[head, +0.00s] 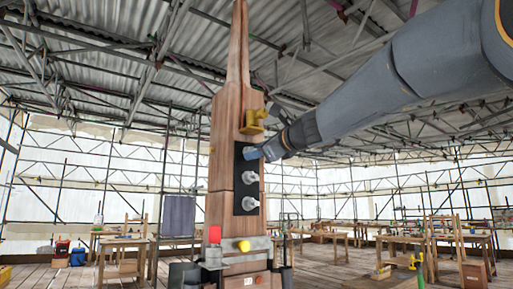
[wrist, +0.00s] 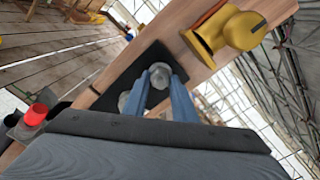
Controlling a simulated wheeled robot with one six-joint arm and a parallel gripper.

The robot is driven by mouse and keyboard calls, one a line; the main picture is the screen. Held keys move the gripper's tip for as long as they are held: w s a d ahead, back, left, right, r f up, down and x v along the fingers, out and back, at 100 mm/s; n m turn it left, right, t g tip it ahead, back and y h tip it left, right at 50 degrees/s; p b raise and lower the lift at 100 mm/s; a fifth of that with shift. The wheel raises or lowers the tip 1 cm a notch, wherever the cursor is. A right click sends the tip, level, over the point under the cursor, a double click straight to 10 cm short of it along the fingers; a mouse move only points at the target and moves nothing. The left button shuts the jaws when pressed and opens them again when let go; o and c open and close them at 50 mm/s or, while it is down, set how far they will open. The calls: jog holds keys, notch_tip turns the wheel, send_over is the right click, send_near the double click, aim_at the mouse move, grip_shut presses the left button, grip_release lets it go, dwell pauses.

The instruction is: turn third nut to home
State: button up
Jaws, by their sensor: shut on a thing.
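A wooden spire (head: 222,140) stands upright in the middle of the head view. A black plate (head: 240,188) is fixed to its face, with metal nuts in a vertical row. The lower nut (head: 249,203) and middle nut (head: 249,177) show clearly in the head view. My gripper (head: 262,152) reaches in from the right and covers the top nut there. In the wrist view, my gripper (wrist: 161,84) has its blue fingers shut on a grey nut (wrist: 160,72) on the black plate (wrist: 150,60). Another nut (wrist: 124,102) is partly hidden beside the left finger.
A yellow fitting (head: 253,121) juts out just above the plate; it is close in the wrist view (wrist: 225,35). Workbenches (head: 125,250) and scaffolding stand behind.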

jog(key=m+p, duration=0.6)
jog(key=m, duration=0.6)
jog(key=shift+s+a+p, duration=0.1)
jog(key=shift+a+p, duration=0.05)
jog(key=shift+p, duration=0.2)
dwell(0.4)
jog(key=o, duration=1)
jog(key=shift+o, duration=0.2)
jog(key=b+v, duration=0.2)
jog(key=v, duration=0.5)
jog(key=shift+s+d, duration=0.25)
jog(key=shift+s, duration=0.1)
